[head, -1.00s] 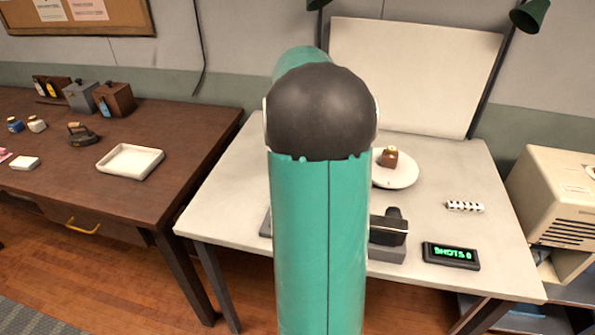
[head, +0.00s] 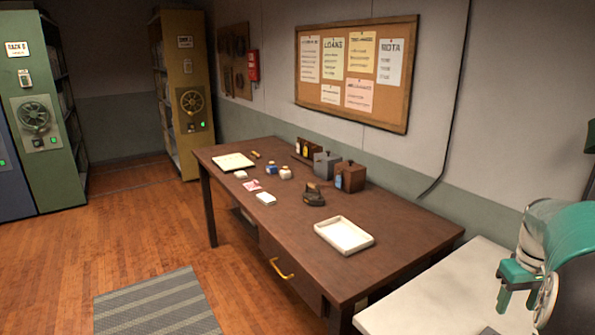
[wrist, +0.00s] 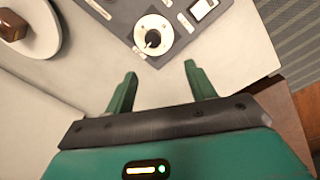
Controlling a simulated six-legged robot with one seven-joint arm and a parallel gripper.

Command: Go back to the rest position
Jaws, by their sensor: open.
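My gripper (wrist: 160,85) shows in the wrist view with its two green fingers spread apart and nothing between them. It hangs over the pale table, whose bare top (wrist: 65,90) lies below. In the head view part of my green arm is at the right edge, above the same pale table (head: 430,300). A grey panel with a round dial (wrist: 153,38) lies beyond the fingertips. A white plate (wrist: 45,45) with a small brown block (wrist: 13,25) on it is at the upper left of the wrist view.
A dark wooden table (head: 400,245) stands left of the pale one, holding a white tray (head: 343,236), an iron (head: 313,195), small boxes (head: 350,176) and jars. Shelving racks (head: 185,95) stand at the back left. The wooden floor (head: 130,240) is open, with a grey striped mat (head: 158,302).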

